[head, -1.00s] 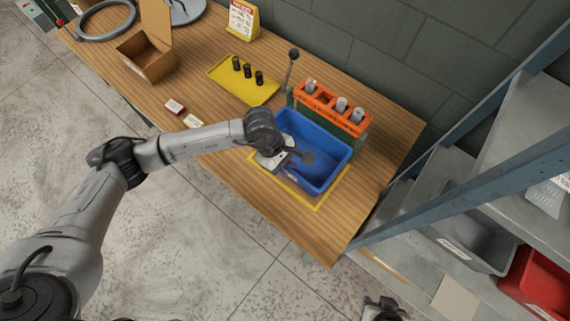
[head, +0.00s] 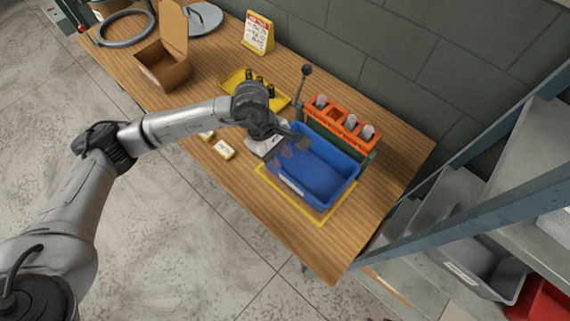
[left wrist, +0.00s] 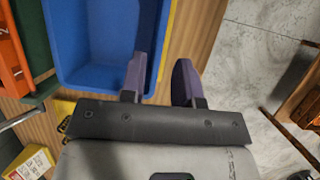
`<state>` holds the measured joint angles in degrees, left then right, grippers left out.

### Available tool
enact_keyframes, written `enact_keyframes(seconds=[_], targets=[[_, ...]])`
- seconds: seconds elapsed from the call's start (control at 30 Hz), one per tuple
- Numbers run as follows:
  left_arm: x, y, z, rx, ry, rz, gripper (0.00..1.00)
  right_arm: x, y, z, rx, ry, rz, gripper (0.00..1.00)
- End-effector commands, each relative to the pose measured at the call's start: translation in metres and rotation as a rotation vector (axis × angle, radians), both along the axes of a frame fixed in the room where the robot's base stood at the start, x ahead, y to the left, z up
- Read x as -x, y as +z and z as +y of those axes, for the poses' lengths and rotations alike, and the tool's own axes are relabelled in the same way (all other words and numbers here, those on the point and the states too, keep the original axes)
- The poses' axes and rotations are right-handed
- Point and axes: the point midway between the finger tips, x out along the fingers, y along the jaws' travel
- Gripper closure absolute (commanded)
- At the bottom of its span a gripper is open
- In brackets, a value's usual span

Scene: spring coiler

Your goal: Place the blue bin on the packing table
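The blue bin (head: 318,178) stands upright on the wooden packing table (head: 300,236), at its right end, within a yellow outline (head: 318,222). It looks empty. My left gripper (head: 292,143) is over the bin's upper-left corner in the head view. In the left wrist view its two fingers (left wrist: 160,80) are apart with nothing visible between them. One finger overlaps the side of the bin (left wrist: 95,45) and the other is outside it. Whether they touch the bin cannot be told. My right gripper is not in view.
An orange rack (head: 343,124) with grey cylinders stands close behind the bin, beside a lever (head: 304,80). A yellow tray (head: 238,80), cardboard box (head: 163,65) and sign (head: 257,35) are farther left. A metal shelf (head: 480,190) rises at the right.

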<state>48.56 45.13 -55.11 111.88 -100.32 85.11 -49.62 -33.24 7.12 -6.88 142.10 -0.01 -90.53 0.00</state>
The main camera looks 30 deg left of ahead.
Motion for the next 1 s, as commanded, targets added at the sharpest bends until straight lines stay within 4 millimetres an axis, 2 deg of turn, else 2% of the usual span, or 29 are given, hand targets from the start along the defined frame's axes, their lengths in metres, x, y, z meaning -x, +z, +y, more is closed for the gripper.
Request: enact_keyframes(seconds=[0.13, 0.4, 0.47, 0.53, 0.67, 0.7, 0.8, 0.9, 1.0], targets=[[-0.001, 0.011, 0.004, 0.000, -0.001, -0.001, 0.71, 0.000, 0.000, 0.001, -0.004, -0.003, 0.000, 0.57], [0.000, 0.015, 0.005, 0.005, -0.001, 0.000, 0.71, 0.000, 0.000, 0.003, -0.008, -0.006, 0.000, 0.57], [0.002, 0.015, -0.001, 0.031, 0.001, 0.007, 0.71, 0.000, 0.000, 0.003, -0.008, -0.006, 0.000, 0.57], [0.008, 0.014, -0.016, 0.108, 0.011, 0.025, 0.71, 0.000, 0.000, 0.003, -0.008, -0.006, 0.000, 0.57], [0.030, 0.024, -0.071, 0.412, 0.077, 0.113, 0.71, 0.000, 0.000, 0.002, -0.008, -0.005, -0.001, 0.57], [0.038, 0.033, -0.090, 0.539, 0.118, 0.160, 0.71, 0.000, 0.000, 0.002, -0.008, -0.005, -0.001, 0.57], [0.053, 0.065, -0.128, 0.883, 0.260, 0.317, 0.71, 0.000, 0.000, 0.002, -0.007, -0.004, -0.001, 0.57], [0.055, 0.100, -0.142, 1.207, 0.450, 0.507, 0.71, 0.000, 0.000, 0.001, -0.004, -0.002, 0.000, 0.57], [0.045, 0.126, -0.134, 1.500, 0.684, 0.721, 0.71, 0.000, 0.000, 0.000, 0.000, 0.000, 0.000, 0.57]])
